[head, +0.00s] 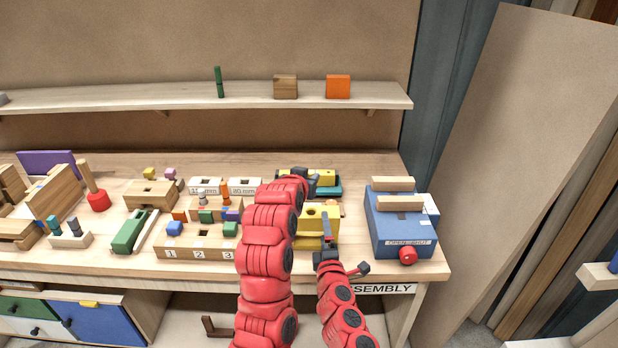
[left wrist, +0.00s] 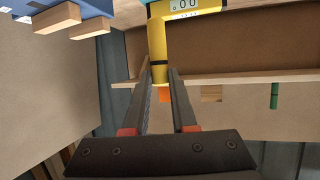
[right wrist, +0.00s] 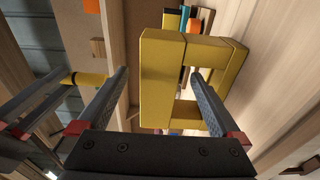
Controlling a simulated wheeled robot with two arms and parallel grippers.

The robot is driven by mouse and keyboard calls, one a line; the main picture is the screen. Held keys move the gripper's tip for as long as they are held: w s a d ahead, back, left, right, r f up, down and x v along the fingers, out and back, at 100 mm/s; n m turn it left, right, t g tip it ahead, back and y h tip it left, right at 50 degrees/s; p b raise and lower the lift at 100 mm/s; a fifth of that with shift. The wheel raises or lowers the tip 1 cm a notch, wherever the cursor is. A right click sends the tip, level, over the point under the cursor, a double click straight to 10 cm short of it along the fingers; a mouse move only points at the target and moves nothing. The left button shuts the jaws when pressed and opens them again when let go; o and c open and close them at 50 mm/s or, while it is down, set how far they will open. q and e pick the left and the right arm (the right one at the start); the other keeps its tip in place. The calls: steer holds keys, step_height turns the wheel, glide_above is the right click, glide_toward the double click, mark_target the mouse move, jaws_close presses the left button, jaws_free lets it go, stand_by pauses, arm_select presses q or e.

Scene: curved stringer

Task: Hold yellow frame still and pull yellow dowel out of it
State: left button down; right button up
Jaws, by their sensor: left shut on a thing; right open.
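The yellow frame (head: 312,214) stands on the workbench, partly hidden behind my arms. In the right wrist view the frame (right wrist: 162,80) shows as an upright bar with arms around an opening. My left gripper (head: 315,185) is shut on the yellow dowel (right wrist: 90,79), which has a black ring. The dowel also shows between the fingertips in the left wrist view (left wrist: 158,72). My right gripper (right wrist: 160,82) is open, its fingers on either side of the frame's bar.
A blue box (head: 400,232) with wooden bars and a red knob stands right of the frame. A numbered block (head: 200,243) and other small blocks stand to the left. A teal and yellow piece (head: 322,177) lies behind. A shelf (head: 180,95) runs across the back.

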steer(key=shift+s, duration=0.15)
steer(key=s, duration=1.1)
steer(key=shift+s+d, duration=0.35)
steer(key=shift+d, duration=0.1)
